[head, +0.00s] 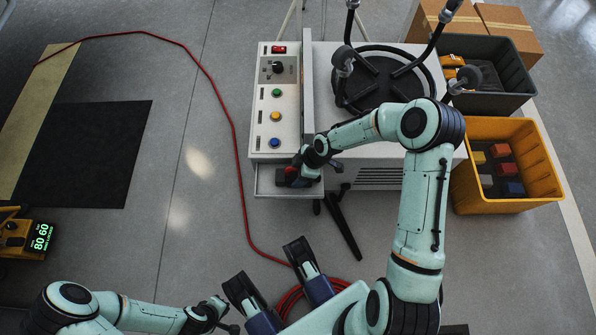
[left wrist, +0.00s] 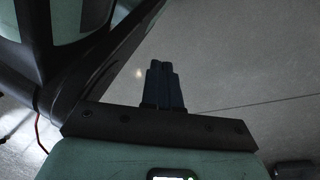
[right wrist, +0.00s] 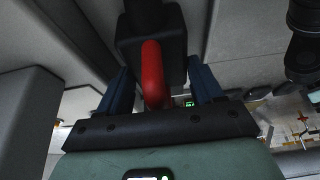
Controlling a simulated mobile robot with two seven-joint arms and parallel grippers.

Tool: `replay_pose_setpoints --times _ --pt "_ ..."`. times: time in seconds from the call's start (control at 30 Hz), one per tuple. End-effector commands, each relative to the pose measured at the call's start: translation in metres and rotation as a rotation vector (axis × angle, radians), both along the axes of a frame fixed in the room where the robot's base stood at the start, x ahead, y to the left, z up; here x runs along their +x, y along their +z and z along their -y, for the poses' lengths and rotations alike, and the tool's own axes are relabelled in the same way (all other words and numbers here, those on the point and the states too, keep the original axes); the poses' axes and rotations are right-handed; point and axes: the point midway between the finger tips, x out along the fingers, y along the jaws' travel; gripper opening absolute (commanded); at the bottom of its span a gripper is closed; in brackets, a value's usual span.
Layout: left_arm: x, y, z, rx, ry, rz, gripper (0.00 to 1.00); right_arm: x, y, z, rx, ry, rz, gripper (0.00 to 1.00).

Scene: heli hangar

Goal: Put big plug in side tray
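The big plug (right wrist: 152,38) is a black block with a red curved handle or cable end, between the blue fingers of my right gripper in the right wrist view. Its sides meet the fingertips. In the head view my right gripper (head: 290,177) is over the side tray (head: 262,184), a shallow light-grey tray at the front of the machine; a bit of red shows there. I cannot tell whether the plug touches the tray floor. My left gripper (left wrist: 163,85) is shut and empty, low over the floor.
The machine's panel (head: 277,100) has a red switch, a knob and several buttons. A yellow bin (head: 530,190) with coloured blocks and a dark bin (head: 515,90) stand at the right. A red cable (head: 232,130) crosses the floor.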

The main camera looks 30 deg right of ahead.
Motion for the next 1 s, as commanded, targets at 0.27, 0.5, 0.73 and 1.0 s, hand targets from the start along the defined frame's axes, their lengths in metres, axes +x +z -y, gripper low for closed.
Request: replay_pose_setpoints --times 0.27,0.5,0.73,1.0 --pt "0.000 0.000 0.000 0.000 0.000 0.000 0.00 0.000 0.000 0.000 0.000 0.000 0.000 0.89" --pt "0.009 0.008 0.001 0.001 -0.003 0.032 0.00 -0.002 0.014 0.004 -0.001 -0.003 0.000 0.89" --pt "0.045 0.040 0.007 0.008 -0.011 0.151 0.00 -0.012 0.060 0.021 -0.003 -0.005 0.002 0.89" --pt "0.068 0.072 0.014 0.004 -0.021 0.235 0.00 -0.022 0.101 0.036 0.000 -0.004 0.001 0.89"
